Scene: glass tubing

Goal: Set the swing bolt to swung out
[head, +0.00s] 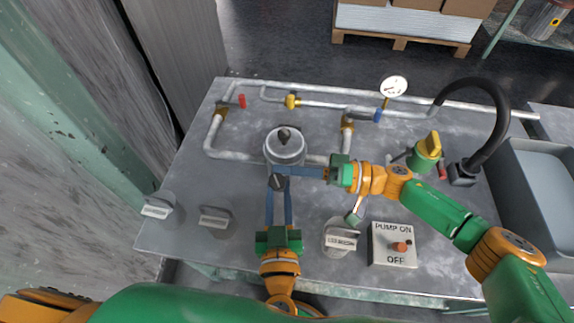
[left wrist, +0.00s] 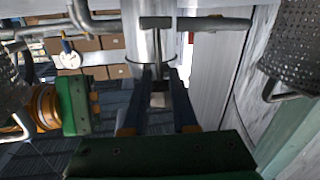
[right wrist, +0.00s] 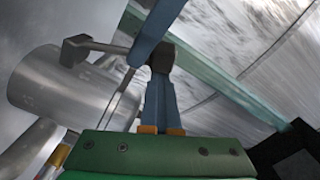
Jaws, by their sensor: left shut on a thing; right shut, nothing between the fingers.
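The metal canister (head: 285,150), with a dark knob on its lid, stands on the bench in the head view; its side shows in the right wrist view (right wrist: 55,95). The swing bolt (head: 278,182) is dark and sits at the canister's front side. In the right wrist view its arm (right wrist: 108,47) runs beside the canister. My left gripper (head: 279,192) reaches up from the front and is shut on the swing bolt, partly hiding it. My right gripper (head: 274,170) comes in from the right, shut and empty, its tips close beside the bolt; I cannot tell whether they touch it.
Pipes with red (head: 242,101), yellow (head: 291,101) and blue (head: 378,115) handles and a gauge (head: 394,86) lie behind. A pump switch box (head: 394,244) and labelled stands (head: 341,240) sit at the front. A sink (head: 540,190) is at the right.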

